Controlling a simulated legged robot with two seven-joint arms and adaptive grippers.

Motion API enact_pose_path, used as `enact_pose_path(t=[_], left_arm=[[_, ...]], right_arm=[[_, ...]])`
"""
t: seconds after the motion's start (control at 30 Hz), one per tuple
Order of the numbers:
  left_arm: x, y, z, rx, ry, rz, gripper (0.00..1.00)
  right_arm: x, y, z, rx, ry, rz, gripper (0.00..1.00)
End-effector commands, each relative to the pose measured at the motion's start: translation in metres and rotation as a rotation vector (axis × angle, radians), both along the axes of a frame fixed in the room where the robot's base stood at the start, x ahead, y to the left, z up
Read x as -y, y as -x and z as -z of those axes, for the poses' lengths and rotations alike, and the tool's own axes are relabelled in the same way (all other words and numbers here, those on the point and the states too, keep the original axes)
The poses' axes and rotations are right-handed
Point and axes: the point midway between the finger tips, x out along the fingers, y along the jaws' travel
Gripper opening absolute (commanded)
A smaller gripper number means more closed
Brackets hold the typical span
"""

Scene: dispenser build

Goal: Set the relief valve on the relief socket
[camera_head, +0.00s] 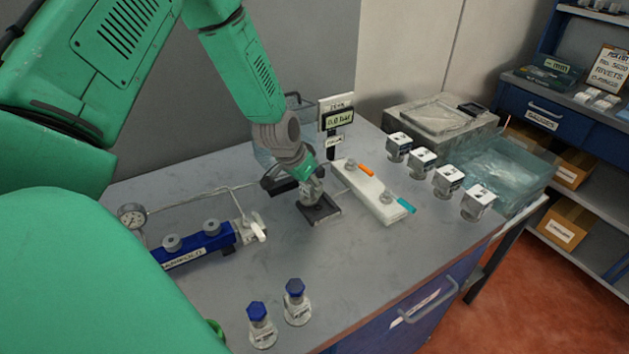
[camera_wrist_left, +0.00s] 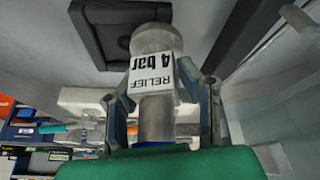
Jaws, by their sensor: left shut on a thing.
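The relief valve (camera_wrist_left: 152,70) is a pale metal piece with a round head and a white tag reading "RELIEF 4 bar". My left gripper (camera_wrist_left: 160,105) is shut on it, with a finger on each side. In the head view my left gripper (camera_head: 311,188) is low over a dark square pad (camera_head: 324,214). The pad also shows in the wrist view (camera_wrist_left: 92,30), beyond the valve's head. I cannot tell whether the valve touches it. The blue manifold (camera_head: 207,243) lies to the left with round metal fittings on top. I cannot make out which part is the relief socket. My right gripper is out of view.
A gauge (camera_head: 132,215) and thin lines join the manifold. A white block (camera_head: 372,193) with orange and teal levers is right of the gripper. The front middle of the bench is clear.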

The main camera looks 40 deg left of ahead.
Motion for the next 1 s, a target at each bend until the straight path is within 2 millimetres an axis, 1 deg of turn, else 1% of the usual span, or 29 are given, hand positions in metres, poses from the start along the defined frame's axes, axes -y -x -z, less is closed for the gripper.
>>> enact_pose_path(t=[0.3,0.77,1.0], left_arm=[[0.009,0.001,-0.002,-0.005,-0.011,0.003,0.0],[0.014,0.001,0.0,-0.001,-0.002,0.001,0.0],[0.024,0.001,-0.002,-0.003,-0.005,0.002,0.0]], right_arm=[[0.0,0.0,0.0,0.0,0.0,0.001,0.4],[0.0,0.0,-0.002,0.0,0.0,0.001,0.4],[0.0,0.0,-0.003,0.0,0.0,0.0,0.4]])
